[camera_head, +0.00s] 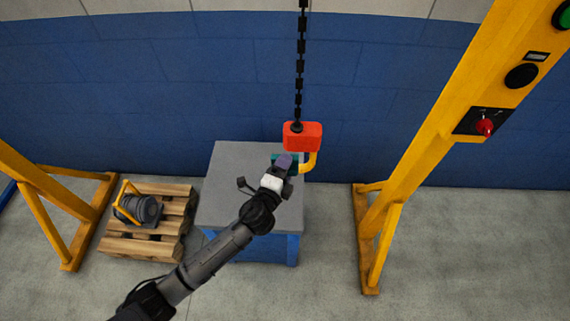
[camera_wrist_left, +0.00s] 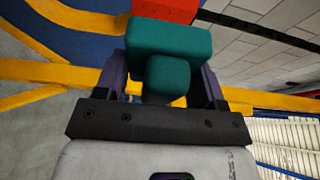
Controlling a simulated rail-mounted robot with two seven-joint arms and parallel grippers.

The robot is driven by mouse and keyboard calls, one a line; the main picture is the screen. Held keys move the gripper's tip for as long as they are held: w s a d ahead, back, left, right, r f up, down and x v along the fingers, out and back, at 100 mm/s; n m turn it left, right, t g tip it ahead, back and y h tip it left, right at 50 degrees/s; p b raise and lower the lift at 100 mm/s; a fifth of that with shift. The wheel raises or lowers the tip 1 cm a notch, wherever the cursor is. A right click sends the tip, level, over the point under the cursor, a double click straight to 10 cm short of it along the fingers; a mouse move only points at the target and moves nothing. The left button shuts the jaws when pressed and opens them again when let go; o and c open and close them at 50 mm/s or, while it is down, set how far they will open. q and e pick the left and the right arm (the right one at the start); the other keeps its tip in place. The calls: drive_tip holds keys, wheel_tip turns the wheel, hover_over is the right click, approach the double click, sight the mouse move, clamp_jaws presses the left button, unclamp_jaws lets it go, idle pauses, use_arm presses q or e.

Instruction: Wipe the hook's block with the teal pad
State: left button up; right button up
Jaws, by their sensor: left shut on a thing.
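The hook's block (camera_head: 302,136) is a red box hanging from a black chain, with a yellow hook (camera_head: 310,161) below it. My left gripper (camera_head: 283,164) is just below and left of the block. It is shut on the teal pad (camera_wrist_left: 172,42) by its knob, between the two purple fingers. In the head view only slim teal edges show around the gripper. In the left wrist view the red block (camera_wrist_left: 165,9) shows right behind the pad's far edge; I cannot tell whether they touch. My right gripper is not in view.
A grey-topped table (camera_head: 228,165) with blue sides stands under the hook. A wooden pallet (camera_head: 150,240) bearing a dark motor (camera_head: 140,208) with a yellow handle is on the left. A yellow gantry post (camera_head: 420,140) with a control panel (camera_head: 483,122) rises on the right.

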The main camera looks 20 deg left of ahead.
use_arm(q)
drive_tip(key=shift+s+d, duration=0.15)
drive_tip(key=shift+s, duration=0.2)
drive_tip(key=shift+s+d+p, duration=0.2)
drive_tip(key=shift+s, duration=0.35)
drive_tip(key=shift+s+d+p, duration=0.15)
drive_tip(key=shift+s, duration=0.35)
drive_tip(key=shift+w, duration=0.1)
drive_tip(key=w+a, duration=0.2)
drive_tip(key=w, duration=0.4)
drive_tip(key=shift+w+b, duration=0.15)
drive_tip(key=shift+b, duration=0.2)
drive_tip(key=shift+a, duration=0.1)
